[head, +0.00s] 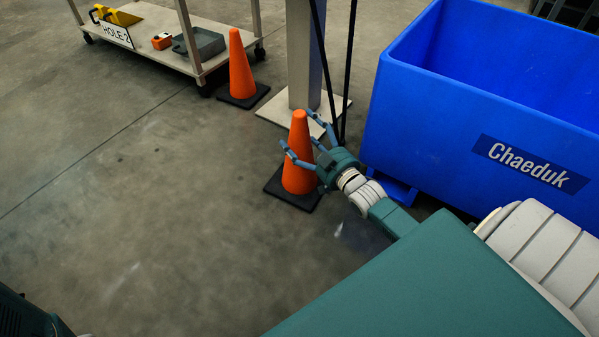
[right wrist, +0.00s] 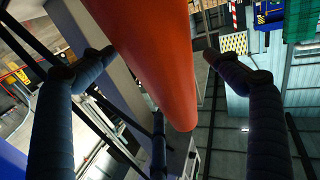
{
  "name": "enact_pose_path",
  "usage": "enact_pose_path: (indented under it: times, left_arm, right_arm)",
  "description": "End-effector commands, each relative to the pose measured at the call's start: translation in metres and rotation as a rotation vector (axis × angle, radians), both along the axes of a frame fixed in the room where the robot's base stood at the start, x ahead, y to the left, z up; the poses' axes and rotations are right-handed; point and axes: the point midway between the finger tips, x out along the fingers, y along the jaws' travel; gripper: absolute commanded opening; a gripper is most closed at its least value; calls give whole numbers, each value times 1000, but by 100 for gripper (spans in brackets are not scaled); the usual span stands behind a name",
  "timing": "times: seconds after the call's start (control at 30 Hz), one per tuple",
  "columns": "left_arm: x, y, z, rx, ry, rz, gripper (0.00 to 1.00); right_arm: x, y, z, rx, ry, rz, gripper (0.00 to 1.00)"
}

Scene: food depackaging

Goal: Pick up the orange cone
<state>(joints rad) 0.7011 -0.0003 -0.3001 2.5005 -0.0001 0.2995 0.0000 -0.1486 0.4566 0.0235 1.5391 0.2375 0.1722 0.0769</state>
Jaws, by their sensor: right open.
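An orange cone (head: 298,150) with a black square base (head: 292,197) stands upright on the floor near the middle of the head view. My right gripper (head: 300,140) is open, with its blue fingers spread around the upper part of this cone. In the right wrist view the orange cone (right wrist: 160,60) fills the space between the open fingers, and both fingertips look apart from it. A second orange cone (head: 239,68) stands farther back, beside a cart. My left gripper is not in the head view.
A large blue bin (head: 440,140) marked Chaeduk stands close to my right arm. A post on a pale base plate (head: 276,112) is just behind the cone. A low cart (head: 160,38) holds a grey tray and small items. The floor at left is clear.

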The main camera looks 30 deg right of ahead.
Motion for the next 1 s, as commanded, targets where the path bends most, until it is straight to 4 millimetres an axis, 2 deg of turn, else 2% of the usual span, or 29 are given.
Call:
enact_pose_path:
  times: [0.03, 0.3, 0.37, 0.7, 0.73, 1.0]
  left_arm:
    - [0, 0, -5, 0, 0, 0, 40]
    - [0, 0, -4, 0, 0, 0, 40]
    - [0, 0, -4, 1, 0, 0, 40]
    - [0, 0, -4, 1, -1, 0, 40]
    - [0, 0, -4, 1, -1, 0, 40]
    - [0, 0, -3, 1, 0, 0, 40]
  right_arm:
    - [4, 0, -2, 0, -1, 0, 89]
    - [6, 0, 0, 0, 2, 1, 89]
    - [6, 0, 0, 0, 2, 1, 79]
    - [6, 0, 0, 0, 2, 1, 11]
    - [6, 0, 0, 0, 2, 1, 7]
    - [7, 0, 4, -1, -4, 1, 7]
